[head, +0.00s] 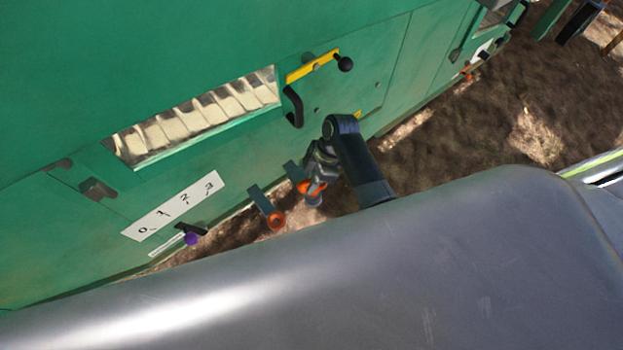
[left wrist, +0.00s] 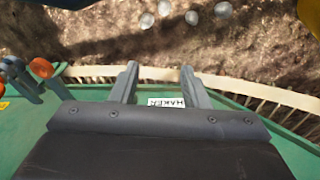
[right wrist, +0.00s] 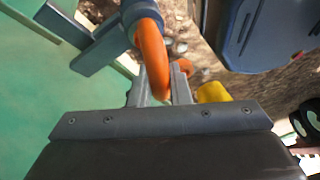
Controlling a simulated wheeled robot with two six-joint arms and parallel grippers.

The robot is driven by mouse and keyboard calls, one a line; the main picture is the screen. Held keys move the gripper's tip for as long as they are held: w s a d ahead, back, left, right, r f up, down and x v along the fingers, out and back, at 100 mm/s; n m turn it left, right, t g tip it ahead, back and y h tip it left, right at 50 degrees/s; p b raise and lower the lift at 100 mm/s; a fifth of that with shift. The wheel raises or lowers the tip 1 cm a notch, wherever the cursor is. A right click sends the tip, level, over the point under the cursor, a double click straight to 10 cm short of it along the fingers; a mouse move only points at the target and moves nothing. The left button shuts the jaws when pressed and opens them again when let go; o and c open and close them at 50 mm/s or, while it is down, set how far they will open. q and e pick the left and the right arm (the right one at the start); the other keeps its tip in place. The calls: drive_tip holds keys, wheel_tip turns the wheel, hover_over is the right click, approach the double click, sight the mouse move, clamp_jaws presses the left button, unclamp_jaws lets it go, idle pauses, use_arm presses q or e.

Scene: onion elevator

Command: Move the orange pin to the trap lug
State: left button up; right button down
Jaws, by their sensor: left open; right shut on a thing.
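My right gripper (head: 314,188) is by the lower edge of the green machine in the head view. In the right wrist view its fingers (right wrist: 160,90) are shut on the orange pin's ring (right wrist: 152,50). The ring meets a dark blue-grey round part beside a grey lug (right wrist: 92,52); I cannot tell whether the pin sits in it. Orange also shows at the gripper in the head view (head: 306,187). A second lug (head: 260,198) with an orange ring (head: 277,221) is to its left. My left gripper (left wrist: 158,88) is open and empty, seen only in the left wrist view.
The green machine wall (head: 240,50) carries a window, a yellow plate with a black-knobbed lever (head: 344,64), a 0-to-3 scale (head: 172,206) and a purple knob (head: 191,239). A HAKEN label (left wrist: 166,102) shows between my left fingers. Brown ground lies beyond the wall.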

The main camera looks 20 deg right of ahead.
use_arm(q)
drive_tip(key=shift+d, duration=0.1)
use_arm(e)
drive_tip(key=c, duration=1.3)
unclamp_jaws()
use_arm(q)
wheel_tip(320, 180, down, 10)
drive_tip(key=s+a+g+y+p, duration=0.1)
drive_tip(key=s+a+p, duration=0.1)
drive_tip(key=p, duration=0.3)
drive_tip(key=shift+s+a+r, duration=0.2)
drive_tip(key=shift+s+a, duration=0.05)
drive_tip(key=shift+s, duration=0.05)
use_arm(e)
drive_tip(key=v, duration=1.7)
drive_tip(key=shift+d+r, duration=0.2)
